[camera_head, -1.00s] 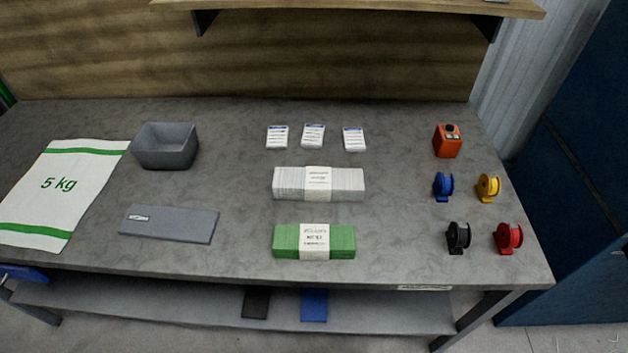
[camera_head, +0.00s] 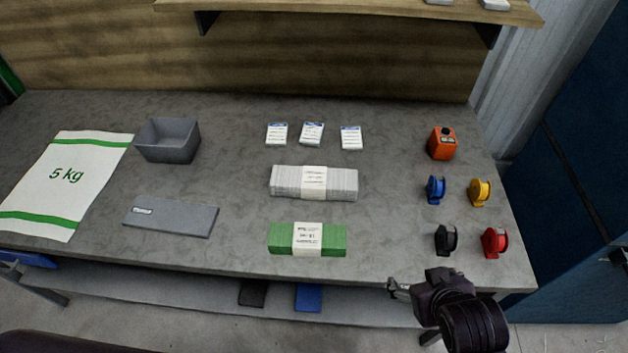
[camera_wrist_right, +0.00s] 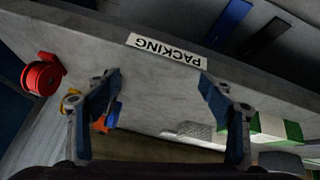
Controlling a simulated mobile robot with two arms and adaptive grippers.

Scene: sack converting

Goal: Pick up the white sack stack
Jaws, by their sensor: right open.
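The white sack stack (camera_head: 285,181) lies flat on the grey table near its middle, with a pale paper band (camera_head: 314,182) around it. A similar green stack (camera_head: 279,238) lies in front of it, nearer the table's front edge. My right gripper (camera_head: 396,288) is at the table's front edge, right of and nearer than both stacks, touching neither. In the right wrist view the right gripper (camera_wrist_right: 160,92) is open and empty, its fingers wide apart. The white stack (camera_wrist_right: 195,130) shows small there, beyond the fingers. My left gripper is not in view.
Black (camera_head: 446,240), red (camera_head: 495,242), blue (camera_head: 435,189) and yellow (camera_head: 480,192) reels and an orange device (camera_head: 442,144) stand at the right. Three white packets (camera_head: 312,133) lie behind the stack. A grey bin (camera_head: 167,141), grey slab (camera_head: 170,218) and 5 kg sack (camera_head: 70,185) are left.

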